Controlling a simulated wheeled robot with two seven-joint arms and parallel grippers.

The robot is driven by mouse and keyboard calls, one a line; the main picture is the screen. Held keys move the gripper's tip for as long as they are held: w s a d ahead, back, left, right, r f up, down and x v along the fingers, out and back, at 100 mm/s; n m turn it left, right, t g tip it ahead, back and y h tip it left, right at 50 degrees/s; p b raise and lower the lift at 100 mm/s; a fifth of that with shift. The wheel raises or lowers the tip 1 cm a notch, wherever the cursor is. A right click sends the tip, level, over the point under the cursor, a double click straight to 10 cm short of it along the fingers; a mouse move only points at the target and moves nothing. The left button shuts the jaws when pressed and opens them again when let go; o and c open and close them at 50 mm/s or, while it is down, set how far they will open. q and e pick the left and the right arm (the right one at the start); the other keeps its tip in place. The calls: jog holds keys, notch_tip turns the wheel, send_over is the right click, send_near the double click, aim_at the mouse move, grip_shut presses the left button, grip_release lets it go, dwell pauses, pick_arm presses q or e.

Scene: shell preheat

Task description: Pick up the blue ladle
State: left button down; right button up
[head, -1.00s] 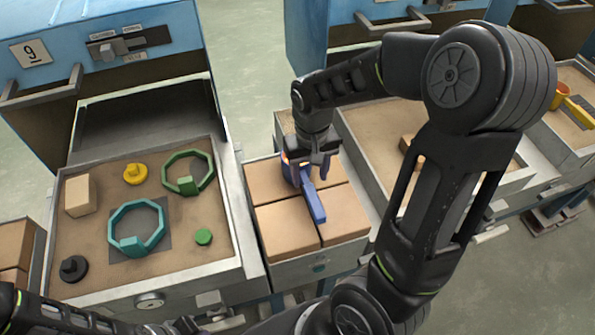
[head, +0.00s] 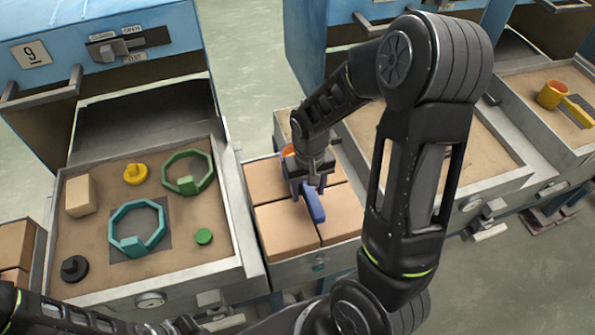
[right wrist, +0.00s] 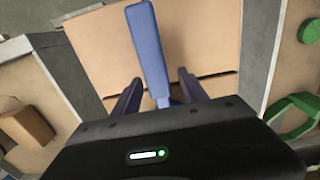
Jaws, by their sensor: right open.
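The blue ladle lies on the tan blocks of the middle cart, its blue handle (head: 316,204) pointing toward me. The handle also shows in the right wrist view (right wrist: 148,45). Its orange bowl (head: 288,150) shows only in part behind my right gripper. My right gripper (head: 308,193) is open over the handle. In the right wrist view the handle runs between its two parted fingers (right wrist: 158,82), with a gap visible on each side. The part of the handle under the palm is hidden. My left gripper is not in view; only dark arm links show at the bottom left.
A left tray (head: 235,255) holds teal and green octagonal rings, a tan block and small knobs. The middle cart's metal rim (head: 262,262) surrounds the blocks. Another sand-coloured tray lies to the right, partly behind my arm. A yellow ladle (head: 552,94) lies at the far right.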

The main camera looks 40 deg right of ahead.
dwell(0.5)
grip_shut()
dwell(0.3)
dwell(0.3)
